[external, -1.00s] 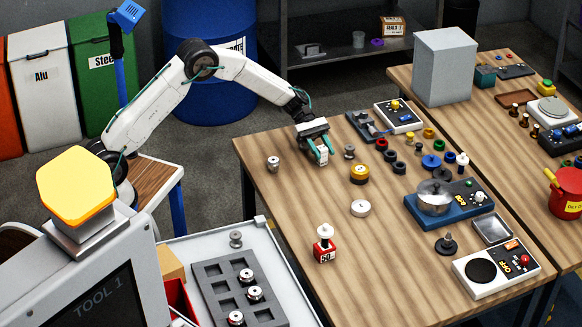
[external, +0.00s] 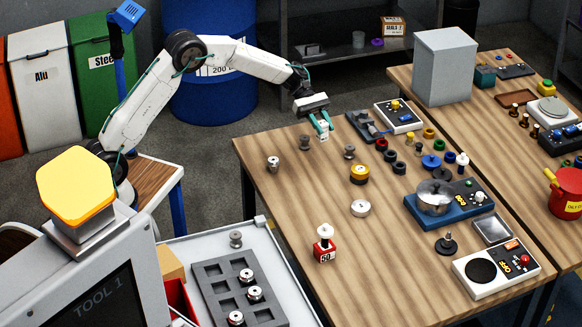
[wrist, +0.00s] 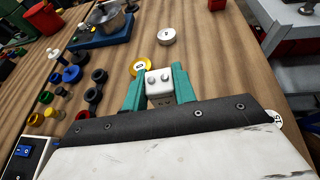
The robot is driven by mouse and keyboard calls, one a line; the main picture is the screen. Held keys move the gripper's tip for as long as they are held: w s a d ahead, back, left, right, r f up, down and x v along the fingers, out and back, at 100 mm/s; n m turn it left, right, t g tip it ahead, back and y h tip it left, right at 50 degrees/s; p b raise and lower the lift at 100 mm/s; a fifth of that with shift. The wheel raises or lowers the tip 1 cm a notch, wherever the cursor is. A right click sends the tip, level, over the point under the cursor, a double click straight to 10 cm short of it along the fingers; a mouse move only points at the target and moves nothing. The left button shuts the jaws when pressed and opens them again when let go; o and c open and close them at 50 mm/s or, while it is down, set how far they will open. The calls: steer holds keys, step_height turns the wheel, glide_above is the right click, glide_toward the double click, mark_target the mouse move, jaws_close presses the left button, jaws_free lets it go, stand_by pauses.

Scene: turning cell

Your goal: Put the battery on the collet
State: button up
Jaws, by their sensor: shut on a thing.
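The battery (external: 323,136) is a small white block held between the teal fingers of my gripper (external: 322,124), above the table's far left part. In the wrist view, the battery (wrist: 158,82) shows two round studs facing the camera, and the teal fingers of my gripper (wrist: 160,88) press on its sides. Small grey metal spool-like pieces stand on the table nearby: one left (external: 304,142) and one right (external: 349,152) of the battery. A paler-topped piece (external: 273,163) stands nearer the left edge. I cannot tell which is the collet.
A red block with a white top (external: 324,248) stands in front. The table's left middle is clear.

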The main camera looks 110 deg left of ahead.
steer(key=s+r, duration=0.5)
steer(key=s, duration=0.7)
steer(key=s+d+f+m+g+h, duration=0.1)
steer(key=s+d+f, duration=0.1)
steer(key=s+d, duration=0.55)
steer(key=s+d+f, duration=0.3)
steer(key=s+d, duration=0.4)
steer(key=d, duration=0.2)
glide_above(273, 160)
steer(key=shift+f+m+h, duration=0.3)
steer(key=shift+f, duration=0.25)
steer(key=shift+a+f, duration=0.1)
steer(key=shift+f, duration=1.7)
steer(key=shift+f, duration=0.1)
steer(key=o, duration=1)
steer(key=shift+o, duration=0.2)
